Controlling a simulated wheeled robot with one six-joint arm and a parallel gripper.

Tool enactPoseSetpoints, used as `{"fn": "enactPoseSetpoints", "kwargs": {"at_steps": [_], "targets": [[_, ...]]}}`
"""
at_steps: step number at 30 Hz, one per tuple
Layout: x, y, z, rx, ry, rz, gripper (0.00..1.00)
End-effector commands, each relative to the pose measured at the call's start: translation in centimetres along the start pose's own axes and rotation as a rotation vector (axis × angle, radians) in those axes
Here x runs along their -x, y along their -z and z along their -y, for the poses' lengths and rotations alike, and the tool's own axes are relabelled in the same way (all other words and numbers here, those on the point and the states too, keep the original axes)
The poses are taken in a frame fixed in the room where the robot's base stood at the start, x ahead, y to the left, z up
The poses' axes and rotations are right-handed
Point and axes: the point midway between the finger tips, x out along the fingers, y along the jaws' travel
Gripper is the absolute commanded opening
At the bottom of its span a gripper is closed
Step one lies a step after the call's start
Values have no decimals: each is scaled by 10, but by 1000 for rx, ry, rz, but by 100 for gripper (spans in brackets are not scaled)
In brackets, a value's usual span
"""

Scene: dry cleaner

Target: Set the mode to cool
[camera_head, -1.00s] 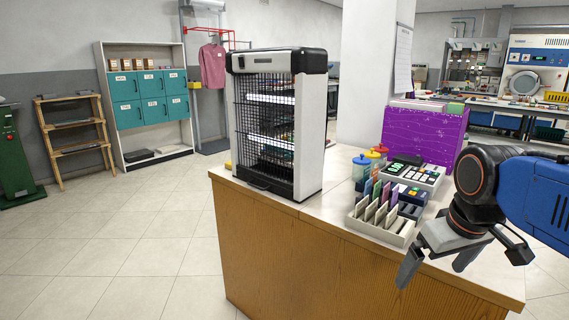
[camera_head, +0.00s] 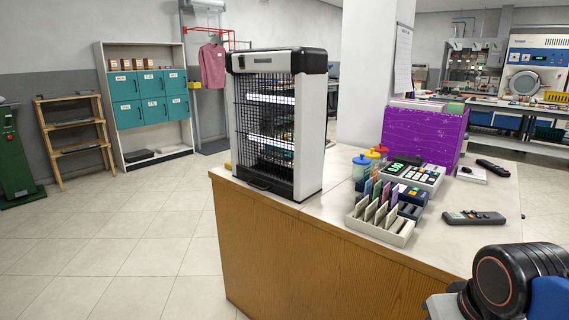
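A dark grey remote control (camera_head: 474,217) with small buttons lies flat on the right part of the counter top. A second dark remote (camera_head: 493,167) lies farther back, beside a small white block with a black top (camera_head: 471,174). Their labels are too small to read. My gripper (camera_head: 443,306) is at the bottom right edge, in front of the counter and nearer than the remotes. Only a grey part of it shows; its fingertips are out of the picture. No mode setting can be read.
The wooden counter (camera_head: 300,262) holds a wire-fronted cabinet (camera_head: 311,130), a tray of upright cards (camera_head: 394,231), a card terminal and keypad (camera_head: 412,177), lidded jars and a purple box (camera_head: 424,133). Counter space around the near remote is clear. Open tiled floor lies left.

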Motion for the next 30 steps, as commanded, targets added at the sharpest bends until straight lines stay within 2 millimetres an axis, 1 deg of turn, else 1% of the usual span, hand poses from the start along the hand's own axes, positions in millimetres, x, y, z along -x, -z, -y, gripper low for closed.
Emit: {"fn": "enactPoseSetpoints", "kwargs": {"at_steps": [1, 4, 5, 30], "targets": [[0, 0, 0, 0, 0, 0, 26], [0, 0, 0, 0, 0, 0, 2], [0, 0, 0, 0, 0, 0, 0], [0, 0, 0, 0, 0, 0, 0]]}}
